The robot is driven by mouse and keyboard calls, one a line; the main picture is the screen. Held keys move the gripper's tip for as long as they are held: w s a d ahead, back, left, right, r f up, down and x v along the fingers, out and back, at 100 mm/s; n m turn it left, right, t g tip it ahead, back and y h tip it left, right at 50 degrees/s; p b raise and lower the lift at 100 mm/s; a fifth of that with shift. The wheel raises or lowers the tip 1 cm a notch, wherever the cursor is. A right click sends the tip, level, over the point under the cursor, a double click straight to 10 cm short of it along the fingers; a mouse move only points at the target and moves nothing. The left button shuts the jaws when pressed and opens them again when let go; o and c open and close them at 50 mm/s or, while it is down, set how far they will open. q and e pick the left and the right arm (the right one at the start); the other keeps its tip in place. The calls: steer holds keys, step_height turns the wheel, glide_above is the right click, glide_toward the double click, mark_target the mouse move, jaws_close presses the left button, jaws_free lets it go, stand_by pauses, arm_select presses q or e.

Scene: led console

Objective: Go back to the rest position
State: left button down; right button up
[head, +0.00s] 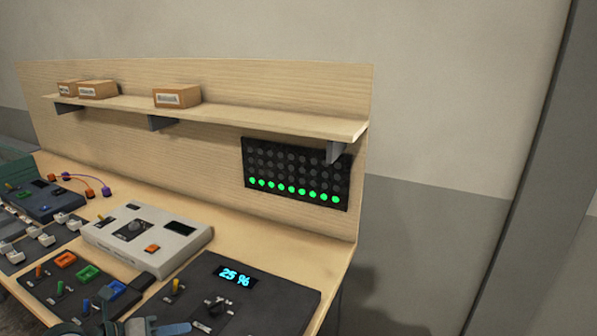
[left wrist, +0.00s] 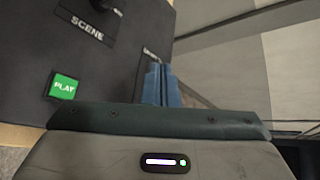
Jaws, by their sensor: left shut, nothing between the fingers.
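My left gripper (head: 172,328) shows at the bottom edge of the head view, low in front of the dark console (head: 270,296); its arm is mostly cut off by the frame. In the left wrist view its blue fingers (left wrist: 161,84) are together with nothing between them. They are beside the edge of a dark panel that carries a lit green PLAY button (left wrist: 63,87) and a SCENE label (left wrist: 87,29). I cannot tell how far the fingers are from the panel. My right gripper is in neither view.
The console's display (head: 234,276) reads 25 %. The LED panel (head: 297,174) has its bottom row lit green. A pale control box (head: 150,236) and other dark control units crowd the bench to the left. A shelf (head: 230,113) with cardboard boxes (head: 177,96) overhangs the back.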

arm_select(q)
steer(key=d+r+n+t+h, duration=0.3)
steer(key=d+r+t, duration=0.1)
steer(key=r, duration=0.2)
steer(key=s+a+r+n+t+y, duration=0.1)
steer(key=a+r+n+t+y, duration=0.35)
steer(key=n+t, duration=0.55)
steer(key=s+a+f+n+g+y, duration=0.2)
steer(key=a+f+n+g+y, duration=0.2)
steer(key=f+n+y, duration=0.4)
steer(key=s+a+f+n+g+y, duration=0.35)
steer(key=n+y, duration=0.25)
steer(key=n, duration=0.3)
steer(key=s+d+f+n+g+h, duration=0.2)
steer(key=s+d+f+g+h, duration=0.15)
steer(key=s+f+g, duration=0.35)
steer(key=s+d+f+n+g+h, duration=0.2)
steer(key=s+d+f+g, duration=0.25)
steer(key=s+f, duration=0.45)
steer(key=a+f+g+b, duration=0.1)
steer(key=a+f+b, duration=0.2)
steer(key=f, duration=2.8)
steer(key=s+a+f+g+b, duration=0.1)
steer(key=s+f, duration=1.8)
steer(key=f, duration=0.3)
steer(key=shift+a+b, duration=0.25)
steer(key=shift+b, duration=0.05)
